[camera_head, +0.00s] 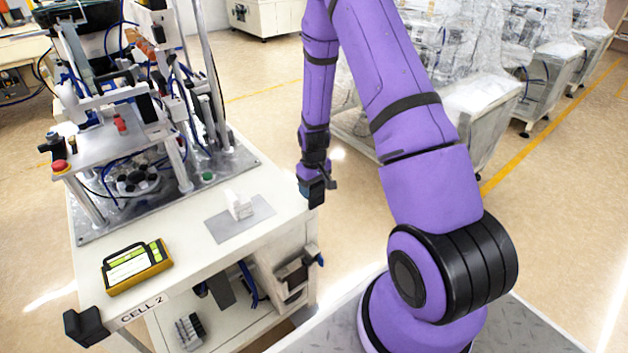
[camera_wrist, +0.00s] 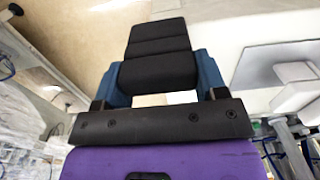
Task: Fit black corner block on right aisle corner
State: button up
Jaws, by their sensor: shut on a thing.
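My gripper (camera_head: 311,182) points down at the right corner of the white bench top (camera_head: 285,205) in the head view. In the wrist view its two blue fingers (camera_wrist: 160,72) are shut on a black, ridged corner block (camera_wrist: 157,44), one finger on each side. In the head view the block (camera_head: 317,194) is small and dark at the bench corner, partly hidden by the gripper. I cannot tell whether it touches the bench. The wrist view also shows the pale bench top (camera_wrist: 225,40) beside the block. Another black corner block (camera_head: 86,326) sits on the front left corner.
A grey plate (camera_head: 232,228) with a white part (camera_head: 238,205) lies near the gripper, also seen in the wrist view (camera_wrist: 262,64). A yellow handheld device (camera_head: 136,268) lies nearer the front. Feeder machinery (camera_head: 135,180) fills the back left. Open floor lies right of the bench.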

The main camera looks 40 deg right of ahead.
jog(key=shift+f, duration=2.05)
jog(key=shift+f, duration=0.2)
jog(key=o, duration=1)
jog(key=shift+r, duration=0.1)
notch_tip(320, 180, up, 11)
jog(key=shift+f, duration=0.2)
